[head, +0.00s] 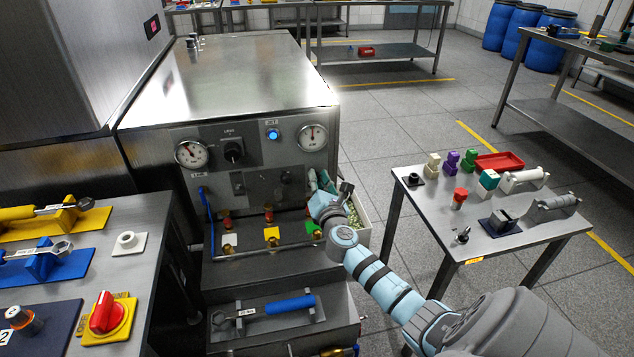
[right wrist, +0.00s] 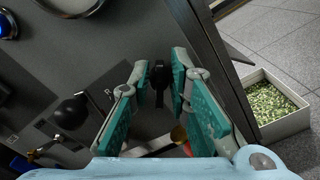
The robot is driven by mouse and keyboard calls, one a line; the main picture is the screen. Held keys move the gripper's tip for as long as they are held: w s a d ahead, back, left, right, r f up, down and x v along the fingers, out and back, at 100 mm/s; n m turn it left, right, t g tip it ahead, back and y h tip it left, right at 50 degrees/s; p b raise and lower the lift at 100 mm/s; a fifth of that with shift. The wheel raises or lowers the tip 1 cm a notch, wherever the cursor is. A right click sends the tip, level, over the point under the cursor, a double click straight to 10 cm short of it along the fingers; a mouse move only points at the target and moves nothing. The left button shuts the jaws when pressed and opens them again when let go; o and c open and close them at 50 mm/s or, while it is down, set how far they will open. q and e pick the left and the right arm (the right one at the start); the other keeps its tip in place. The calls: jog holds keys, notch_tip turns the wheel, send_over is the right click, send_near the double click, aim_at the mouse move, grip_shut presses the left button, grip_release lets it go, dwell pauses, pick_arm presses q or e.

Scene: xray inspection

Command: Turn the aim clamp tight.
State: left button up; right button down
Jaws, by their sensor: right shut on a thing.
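The steel machine (head: 240,80) has a front with gauges and controls. My right gripper (head: 316,184) is at the right end of its lower panel, with the arm reaching in from the lower right. In the right wrist view, the teal-padded fingers of the gripper (right wrist: 160,76) are closed around a small black handle (right wrist: 158,88) on the dark panel. This looks like the aim clamp; no label on it is readable. In the head view, the gripper hides it. A black ball knob (right wrist: 70,111) is left of the fingers, also seen in the head view (head: 286,176). My left gripper is out of view.
A box of green granules (right wrist: 270,100) stands on the floor right of the machine. Below the panel is a ledge with several small valves and a blue-handled tool (head: 290,305). A side table (head: 450,220) stands right, another table (head: 150,225) left.

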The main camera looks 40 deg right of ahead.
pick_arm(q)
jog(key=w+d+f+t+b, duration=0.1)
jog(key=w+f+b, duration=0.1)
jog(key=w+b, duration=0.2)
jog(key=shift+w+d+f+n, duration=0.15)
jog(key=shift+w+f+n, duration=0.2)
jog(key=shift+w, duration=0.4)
pick_arm(e)
jog(key=m, duration=0.7)
jog(key=f+m, duration=0.1)
jog(key=m, duration=0.3)
jog(key=shift+s+d+f, duration=0.1)
jog(key=shift+s+d, duration=0.05)
jog(key=shift+d, duration=0.05)
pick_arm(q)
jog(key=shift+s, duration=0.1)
